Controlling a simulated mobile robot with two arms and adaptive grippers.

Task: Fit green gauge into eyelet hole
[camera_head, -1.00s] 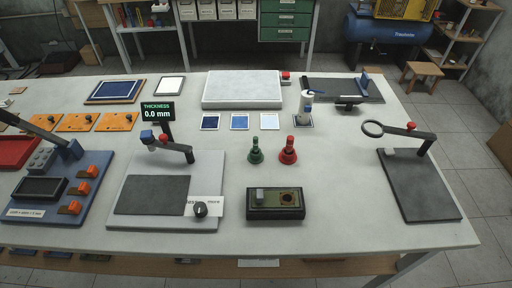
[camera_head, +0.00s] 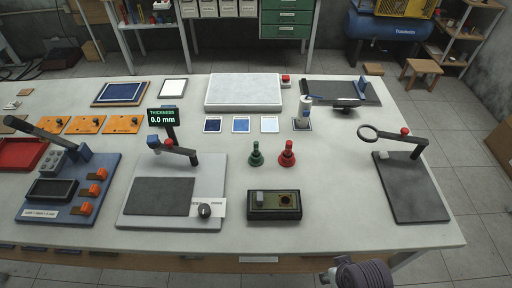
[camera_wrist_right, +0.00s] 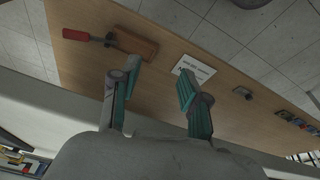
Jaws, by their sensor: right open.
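The green gauge (camera_head: 256,154), a small knobbed piece, stands upright on the white table beside a similar red gauge (camera_head: 287,154). In front of them lies a dark block (camera_head: 274,214) with a grey piece and a round dark hole (camera_head: 286,200) in its olive top, which looks like the eyelet. My right arm shows at the bottom of the head view, at the table's front edge, apart from both gauges. My right gripper (camera_wrist_right: 152,84) is open, with nothing between its teal fingers in the wrist view. My left gripper is not in view.
A stand with a magnifier ring (camera_head: 403,180) is right of the block, and a thickness-gauge stand (camera_head: 172,200) is left. The table between block and right stand is clear. The wrist view shows a wooden shelf (camera_wrist_right: 100,90) with a red-handled tool (camera_wrist_right: 88,38) and a white card (camera_wrist_right: 195,69).

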